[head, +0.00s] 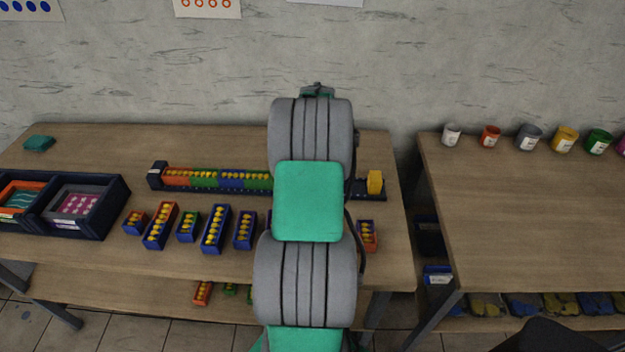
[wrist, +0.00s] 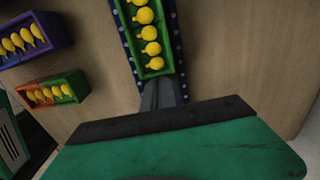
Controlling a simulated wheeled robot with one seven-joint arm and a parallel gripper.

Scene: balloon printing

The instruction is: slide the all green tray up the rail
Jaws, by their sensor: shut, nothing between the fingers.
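In the wrist view a green tray (wrist: 153,66) with a row of yellow balloons sits in the dark rail (wrist: 178,52) between its dotted sides. My gripper (wrist: 166,121), green with a black edge, lies across the rail below the tray's near end. It is shut and empty.
A yellow block (head: 375,182) stands at the rail's right end. Dark bins (head: 112,217) stand at far left.

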